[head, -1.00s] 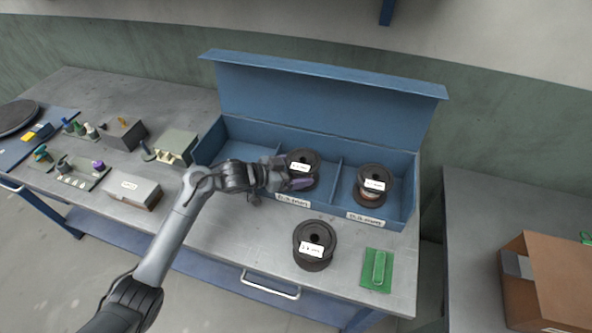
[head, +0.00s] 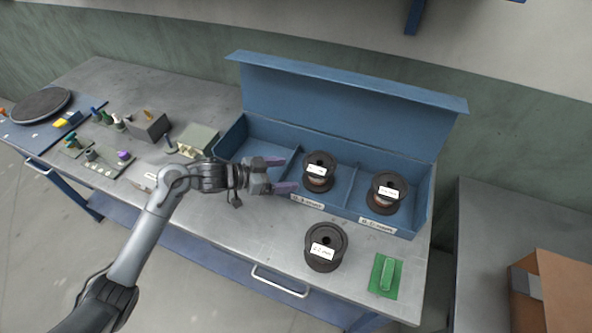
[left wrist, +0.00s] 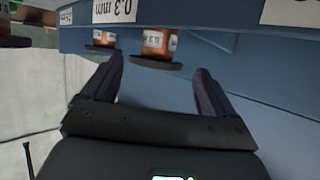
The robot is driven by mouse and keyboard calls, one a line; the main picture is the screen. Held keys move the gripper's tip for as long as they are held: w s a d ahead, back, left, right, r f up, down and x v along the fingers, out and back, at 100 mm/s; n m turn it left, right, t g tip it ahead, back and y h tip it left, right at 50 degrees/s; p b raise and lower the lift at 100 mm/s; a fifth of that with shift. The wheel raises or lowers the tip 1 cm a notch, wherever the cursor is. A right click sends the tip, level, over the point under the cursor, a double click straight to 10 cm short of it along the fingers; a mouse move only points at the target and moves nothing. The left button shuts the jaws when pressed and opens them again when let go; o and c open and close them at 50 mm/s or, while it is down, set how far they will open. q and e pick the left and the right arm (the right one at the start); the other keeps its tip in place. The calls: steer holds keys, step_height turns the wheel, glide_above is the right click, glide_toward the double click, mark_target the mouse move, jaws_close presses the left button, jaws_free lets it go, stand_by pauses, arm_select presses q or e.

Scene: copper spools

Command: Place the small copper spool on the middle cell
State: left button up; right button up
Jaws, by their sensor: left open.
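A small dark-flanged copper spool (head: 319,171) with a white label stands upright in the middle cell of the blue box (head: 262,125). My left gripper (head: 282,174) is open and empty, just left of this spool and apart from it, over the front of the left cell. The open gripper (left wrist: 158,65) also shows in the left wrist view, with copper spools beyond the fingertips; one copper spool (left wrist: 156,43) is roughly in line with the gap between the fingers. My right gripper is not in view.
Another spool (head: 388,192) stands in the right cell. The left cell looks empty. Small parts and blocks crowd the bench's left.

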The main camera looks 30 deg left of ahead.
arm_select(q)
steer(key=shift+v, duration=1)
